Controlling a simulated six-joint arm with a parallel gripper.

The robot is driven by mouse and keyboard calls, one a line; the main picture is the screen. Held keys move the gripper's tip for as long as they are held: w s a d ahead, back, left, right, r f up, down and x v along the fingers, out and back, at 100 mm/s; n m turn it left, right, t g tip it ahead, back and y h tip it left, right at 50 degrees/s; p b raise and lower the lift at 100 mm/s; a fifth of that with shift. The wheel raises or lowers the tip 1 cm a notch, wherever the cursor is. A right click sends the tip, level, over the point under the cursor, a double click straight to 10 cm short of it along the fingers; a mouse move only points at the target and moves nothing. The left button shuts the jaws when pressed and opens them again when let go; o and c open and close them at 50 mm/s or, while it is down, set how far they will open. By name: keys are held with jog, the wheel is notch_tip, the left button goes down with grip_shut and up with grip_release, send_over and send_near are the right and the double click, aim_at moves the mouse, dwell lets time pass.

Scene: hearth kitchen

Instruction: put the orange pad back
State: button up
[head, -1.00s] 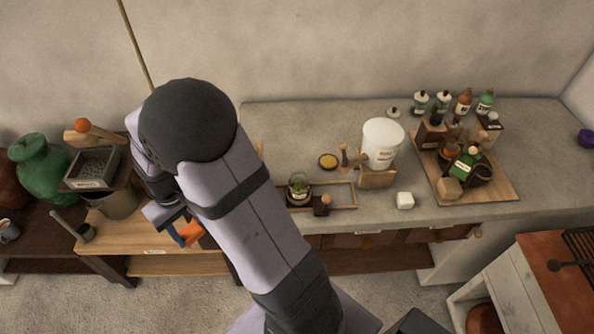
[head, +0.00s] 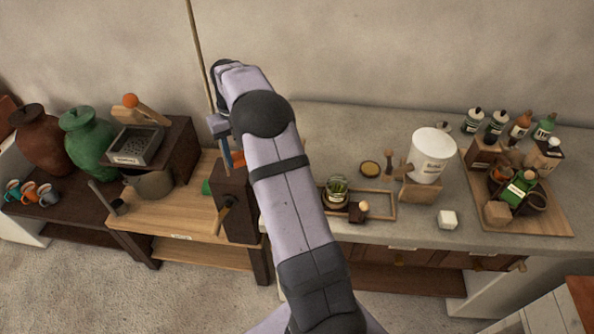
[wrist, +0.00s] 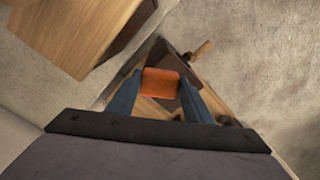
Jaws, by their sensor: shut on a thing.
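The orange pad (wrist: 160,83) sits between the two blue fingers of my gripper (wrist: 161,98) in the wrist view; the gripper is shut on it. In the head view my gripper (head: 229,158) is high at the left of my arm, and a sliver of the orange pad (head: 238,159) shows beside a blue finger. Below it in the picture is a dark brown box (head: 234,202) with a wooden handle on its front. My arm hides part of the area to the right of the gripper.
A wooden bench (head: 160,222) at the left bears a pot (head: 152,184) and the dark box. A dark stand with a tray (head: 136,146) and green jar (head: 88,142) are further left. The grey counter (head: 390,140) at right holds a white canister (head: 432,156) and several bottles.

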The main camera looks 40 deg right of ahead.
jog(key=s+d+f+m+b, duration=0.1)
jog(key=s+d, duration=0.1)
jog(key=d, duration=0.7)
jog(key=s+d+f+m+b, duration=0.1)
jog(key=d+m+b, duration=0.1)
jog(key=d, duration=0.7)
jog(key=shift+f+p, duration=1.5)
jog(key=shift+f, duration=3.3)
jog(key=shift+f, duration=0.2)
jog(key=o, duration=0.9)
jog(key=shift+o, duration=0.2)
notch_tip(320, 180, up, 12)
jog(key=b, duration=0.2)
jog(key=shift+r+b, duration=0.2)
jog(key=shift+b, duration=0.1)
